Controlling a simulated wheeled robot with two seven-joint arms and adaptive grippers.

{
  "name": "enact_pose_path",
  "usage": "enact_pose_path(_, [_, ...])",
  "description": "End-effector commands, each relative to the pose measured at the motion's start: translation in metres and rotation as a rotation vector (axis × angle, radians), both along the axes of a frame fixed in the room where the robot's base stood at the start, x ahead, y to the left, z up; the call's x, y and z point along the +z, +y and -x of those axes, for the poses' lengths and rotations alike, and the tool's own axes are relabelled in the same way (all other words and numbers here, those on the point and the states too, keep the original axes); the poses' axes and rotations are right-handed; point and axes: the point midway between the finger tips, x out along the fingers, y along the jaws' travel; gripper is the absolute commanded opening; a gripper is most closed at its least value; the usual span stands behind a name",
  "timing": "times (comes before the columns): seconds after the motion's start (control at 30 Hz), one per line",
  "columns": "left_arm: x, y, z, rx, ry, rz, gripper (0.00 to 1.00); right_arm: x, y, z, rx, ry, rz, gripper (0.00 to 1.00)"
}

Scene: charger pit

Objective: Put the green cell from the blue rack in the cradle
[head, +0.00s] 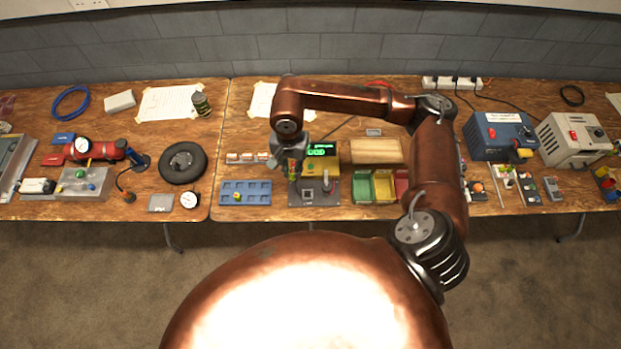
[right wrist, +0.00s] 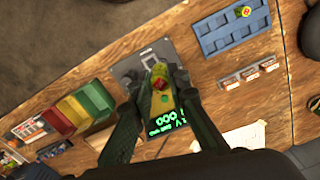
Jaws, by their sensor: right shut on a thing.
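My right gripper (head: 290,171) is shut on a small cell (right wrist: 158,83) showing green with some red. It holds the cell over the charger near its display side, also seen in the right wrist view between the fingers (right wrist: 160,95). The grey charger plate (head: 327,197) carries the cradle (head: 308,194), a small square seat, partly hidden by the fingers in the wrist view. The blue rack (head: 258,186) lies left of the charger, with one yellow-green and red cell (right wrist: 243,11) in it; its other pockets look empty. My left gripper is not in view.
A green lit display (head: 320,149) is at the charger's back. Green, yellow and red bins (head: 377,186) stand to its right. White-and-red small boxes (head: 247,157) lie behind the rack. A black ring (head: 183,163) and a gauge (head: 189,199) lie left, across the table gap.

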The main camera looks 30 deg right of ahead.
Motion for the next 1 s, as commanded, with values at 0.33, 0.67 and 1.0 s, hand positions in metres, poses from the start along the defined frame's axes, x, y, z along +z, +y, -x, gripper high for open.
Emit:
enact_pose_path(0.33, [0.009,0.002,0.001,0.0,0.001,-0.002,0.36,-0.033,-0.012,-0.008,-0.929,0.02,-0.008,0.0])
enact_pose_path(0.67, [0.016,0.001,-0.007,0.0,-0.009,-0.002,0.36,-0.065,-0.025,-0.014,-1.809,0.034,-0.008,0.0])
enact_pose_path(1.0, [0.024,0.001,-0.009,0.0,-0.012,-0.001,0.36,-0.101,-0.042,-0.013,-2.71,0.041,0.001,0.0])
